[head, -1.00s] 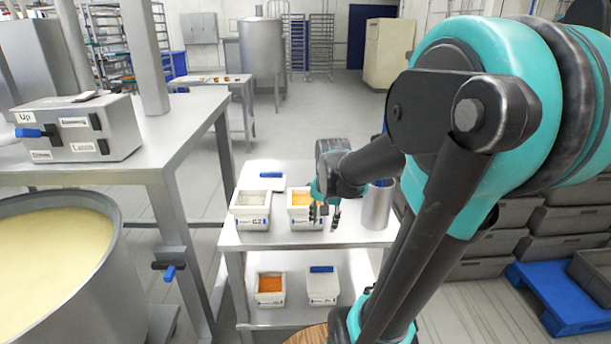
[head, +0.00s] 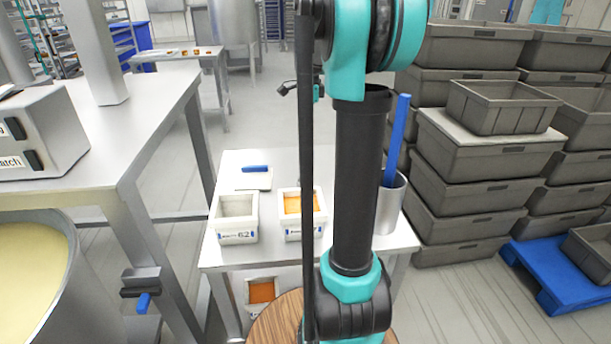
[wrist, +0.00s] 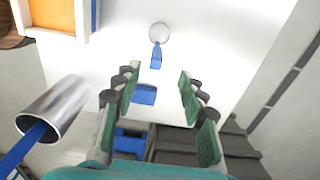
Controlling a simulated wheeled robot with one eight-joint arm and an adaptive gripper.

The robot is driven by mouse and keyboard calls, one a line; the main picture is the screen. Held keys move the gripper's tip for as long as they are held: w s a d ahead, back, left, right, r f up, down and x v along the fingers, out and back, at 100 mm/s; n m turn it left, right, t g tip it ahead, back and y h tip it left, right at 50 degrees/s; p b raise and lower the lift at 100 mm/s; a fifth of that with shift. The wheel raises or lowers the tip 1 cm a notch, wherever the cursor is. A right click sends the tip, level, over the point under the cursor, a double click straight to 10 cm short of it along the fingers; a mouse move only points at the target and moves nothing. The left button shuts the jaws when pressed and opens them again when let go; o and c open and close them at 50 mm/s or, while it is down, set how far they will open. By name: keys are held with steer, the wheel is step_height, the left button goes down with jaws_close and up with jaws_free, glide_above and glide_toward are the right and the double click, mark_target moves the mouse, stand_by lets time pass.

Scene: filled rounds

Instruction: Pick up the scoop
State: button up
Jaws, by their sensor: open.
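The scoop (wrist: 159,40), a small round pale bowl with a short blue handle, lies on the white table top in the wrist view, near the top middle. I cannot pick it out in the head view, where my arm covers part of the table. My gripper (wrist: 158,85) is open and empty in the wrist view, its two fingers apart. The scoop shows beyond the fingertips, about in line with the gap between them, and nothing touches it. My gripper is hidden behind my arm in the head view.
A metal can (head: 389,212) with a long blue handle stands at the table's right; it also shows in the wrist view (wrist: 55,108). A blue piece (wrist: 144,94) lies near the fingers. Crates (head: 490,150) stand right.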

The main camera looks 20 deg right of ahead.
step_height(320, 180, down, 6)
steer(key=shift+f, duration=0.15)
steer(key=shift+s+a+f, duration=0.1)
steer(key=shift+s+f, duration=0.05)
steer(key=shift+f, duration=1.45)
steer(key=shift+s+f, duration=0.1)
steer(key=shift+f, duration=1.5)
steer(key=shift+c, duration=0.4)
jaws_close()
